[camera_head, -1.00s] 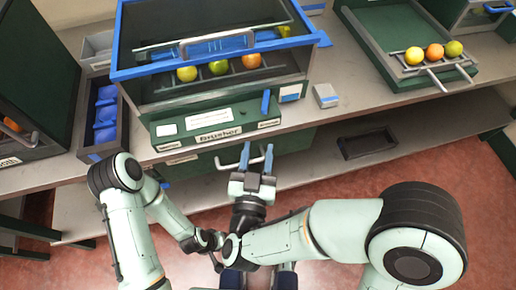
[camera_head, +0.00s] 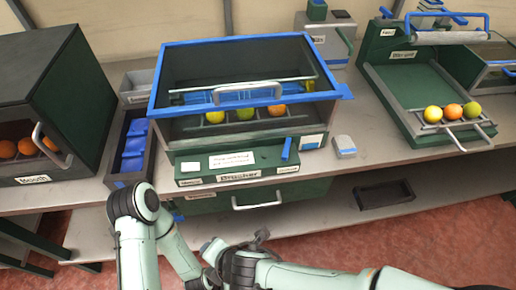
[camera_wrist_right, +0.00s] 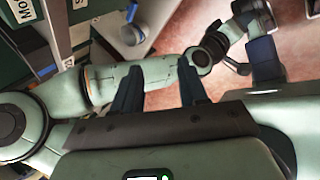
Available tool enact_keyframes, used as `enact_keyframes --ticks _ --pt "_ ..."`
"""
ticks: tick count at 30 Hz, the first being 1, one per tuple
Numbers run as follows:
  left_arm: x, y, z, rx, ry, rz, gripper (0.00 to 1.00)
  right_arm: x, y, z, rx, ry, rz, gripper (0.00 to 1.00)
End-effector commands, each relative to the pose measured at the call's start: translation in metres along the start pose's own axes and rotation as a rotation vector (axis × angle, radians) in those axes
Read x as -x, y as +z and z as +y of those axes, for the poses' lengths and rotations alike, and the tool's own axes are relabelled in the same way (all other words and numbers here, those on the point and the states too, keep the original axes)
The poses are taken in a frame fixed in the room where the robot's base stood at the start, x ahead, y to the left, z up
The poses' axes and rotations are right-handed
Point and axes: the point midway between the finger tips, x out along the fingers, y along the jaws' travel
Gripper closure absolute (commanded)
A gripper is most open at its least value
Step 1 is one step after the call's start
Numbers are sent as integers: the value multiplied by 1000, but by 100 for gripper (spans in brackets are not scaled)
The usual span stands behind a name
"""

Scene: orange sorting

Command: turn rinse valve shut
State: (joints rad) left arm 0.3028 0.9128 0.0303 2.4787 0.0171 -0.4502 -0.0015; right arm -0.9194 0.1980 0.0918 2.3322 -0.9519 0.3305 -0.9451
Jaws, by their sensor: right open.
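The green brusher (camera_head: 245,172) stands on the counter with its blue-framed hood shut. An upright blue lever (camera_head: 286,148) is at the right of its front panel; I take it for the rinse valve, though its small label is unreadable. My right gripper (camera_wrist_right: 160,68) is open and empty in the right wrist view, its dark fingers pointing toward pale links of my left arm. It is below and away from the lever; its fingers cannot be made out in the head view. My left arm (camera_head: 140,205) comes in at the lower left, but its gripper is not visible.
Several fruits (camera_head: 245,113) lie inside the brusher. A tray (camera_head: 410,95) with fruits (camera_head: 453,112) stands at right. A blue-lined bin (camera_head: 132,150) and a booth (camera_head: 45,110) stand left. A drawer handle (camera_head: 258,202) juts out below.

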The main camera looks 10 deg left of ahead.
Motion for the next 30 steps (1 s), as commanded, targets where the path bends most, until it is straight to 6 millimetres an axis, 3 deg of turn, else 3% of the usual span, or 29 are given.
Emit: enact_keyframes --ticks 3,7,10,15,22,30 --pt "2 4 1 -1 0 -10 57 26 65 -6 285 -118 -299 57" --pt "3 7 1 -2 1 -19 57 70 129 8 499 -211 -628 57" --pt "4 8 2 -2 1 -24 57 105 160 22 589 -255 -828 57" --pt "4 10 2 -2 1 -28 57 138 182 35 644 -286 -1000 57" --pt "-1 6 0 -2 1 -18 57 127 204 37 647 -293 -1016 57" --pt "-10 -10 -3 2 -1 27 57 97 253 40 647 -293 -1014 57"
